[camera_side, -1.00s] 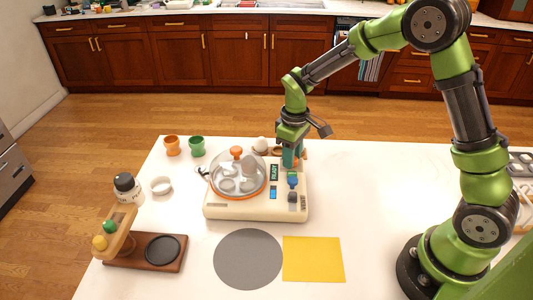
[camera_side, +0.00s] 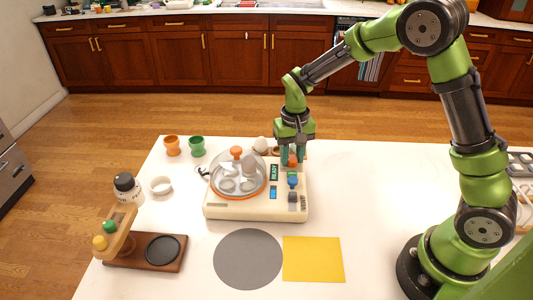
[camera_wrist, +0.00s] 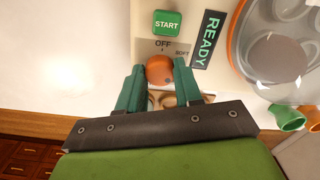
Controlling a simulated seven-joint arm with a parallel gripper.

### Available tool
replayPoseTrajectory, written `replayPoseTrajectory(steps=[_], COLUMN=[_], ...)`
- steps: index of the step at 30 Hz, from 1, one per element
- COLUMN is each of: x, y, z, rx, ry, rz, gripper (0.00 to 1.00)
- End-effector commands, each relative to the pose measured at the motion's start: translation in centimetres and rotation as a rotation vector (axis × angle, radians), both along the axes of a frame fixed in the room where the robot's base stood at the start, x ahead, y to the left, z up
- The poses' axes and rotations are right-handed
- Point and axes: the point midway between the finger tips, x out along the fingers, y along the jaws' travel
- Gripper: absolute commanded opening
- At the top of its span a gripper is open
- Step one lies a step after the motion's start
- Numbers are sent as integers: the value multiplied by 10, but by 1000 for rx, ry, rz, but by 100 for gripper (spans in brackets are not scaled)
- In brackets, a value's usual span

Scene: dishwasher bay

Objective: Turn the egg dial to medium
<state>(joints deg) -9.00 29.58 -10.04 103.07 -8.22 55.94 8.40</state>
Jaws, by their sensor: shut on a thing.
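The egg dial is a round orange knob (camera_wrist: 160,69) on the cream cooker panel, and it also shows in the side view (camera_side: 292,160). "OFF" is printed above it in the wrist view and "SOFT" to the right; other marks are hidden by my gripper. I cannot tell which way the dial points. My gripper (camera_wrist: 160,75) points down with its teal fingers on either side of the knob, shut on it. The cream cooker (camera_side: 235,211) stands on the white table, its READY display (camera_wrist: 208,40) lit.
A green START button (camera_wrist: 167,22) sits close to the dial. A clear lid with an orange knob (camera_side: 236,152) covers the cooker's left part. Orange (camera_side: 172,146) and green (camera_side: 197,147) egg cups stand behind. A grey disc (camera_side: 248,260) and yellow square (camera_side: 313,259) lie in front.

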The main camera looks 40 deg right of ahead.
Motion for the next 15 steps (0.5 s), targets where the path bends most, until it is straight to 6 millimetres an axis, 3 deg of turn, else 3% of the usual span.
replayPoseTrajectory(steps=[15], x=[0], y=[0], z=[2], rx=[2], ry=[-1], rz=[-47], gripper=[4])
